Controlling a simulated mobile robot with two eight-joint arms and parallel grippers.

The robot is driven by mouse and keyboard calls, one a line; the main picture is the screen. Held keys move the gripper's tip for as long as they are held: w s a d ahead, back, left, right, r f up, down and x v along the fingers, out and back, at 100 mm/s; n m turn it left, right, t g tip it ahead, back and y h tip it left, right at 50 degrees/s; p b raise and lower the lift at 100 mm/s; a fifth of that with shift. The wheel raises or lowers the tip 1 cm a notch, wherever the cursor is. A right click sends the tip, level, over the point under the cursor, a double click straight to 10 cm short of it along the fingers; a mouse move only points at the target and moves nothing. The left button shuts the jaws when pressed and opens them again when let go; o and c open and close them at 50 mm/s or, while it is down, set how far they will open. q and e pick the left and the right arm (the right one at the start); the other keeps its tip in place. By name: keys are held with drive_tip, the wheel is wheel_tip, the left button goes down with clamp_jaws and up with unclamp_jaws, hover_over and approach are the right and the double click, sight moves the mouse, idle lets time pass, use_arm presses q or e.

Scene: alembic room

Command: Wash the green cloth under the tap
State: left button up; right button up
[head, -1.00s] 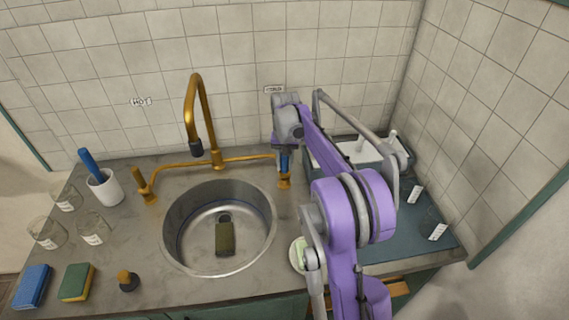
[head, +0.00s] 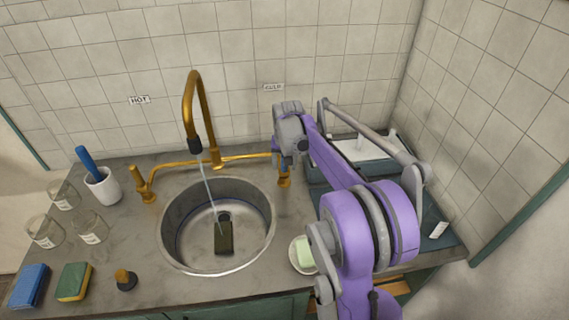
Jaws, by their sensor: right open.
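The green cloth (head: 224,240), dark olive and folded into a small rectangle, lies on the bottom of the round steel sink (head: 247,253), by the drain. The brass tap (head: 190,105) arches over the sink. A thin stream of water (head: 208,188) falls from its dark nozzle to about the upper end of the cloth. My right gripper (head: 278,163) is open at the brass cold-side handle (head: 284,178). The arm partly hides its fingers, so I cannot tell whether they touch the handle. My left gripper is out of view.
A soap dish with pale green soap (head: 306,253) sits right of the sink, close to my right arm. A dark drying mat and rack (head: 345,155) stand behind that arm. Jars, a white cup (head: 103,187), sponges (head: 74,281) and a stopper (head: 125,279) stand at left.

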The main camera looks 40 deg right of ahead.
drive_tip(key=v, duration=1.1)
drive_tip(key=shift+f, duration=0.1)
idle(0.6)
drive_tip(key=s+a+f+n+t+h+b, duration=0.25)
drive_tip(key=s+f+t+h, duration=0.2)
drive_tip(key=f, duration=0.25)
drive_tip(key=w+d+t+b, duration=0.1)
drive_tip(key=w+t+b, duration=0.2)
drive_tip(key=w+d+f+n+t+b, duration=0.1)
drive_tip(key=w+d+t+b, duration=0.1)
drive_tip(key=w+t, duration=0.1)
drive_tip(key=w+d+f+n+t+b, duration=0.1)
drive_tip(key=w+t+b, duration=0.2)
drive_tip(key=t, duration=0.1)
drive_tip(key=shift+w+d+f+n+t+b, duration=0.1)
drive_tip(key=shift+d+n+t+b, duration=0.1)
drive_tip(key=shift+n+t+b, duration=0.1)
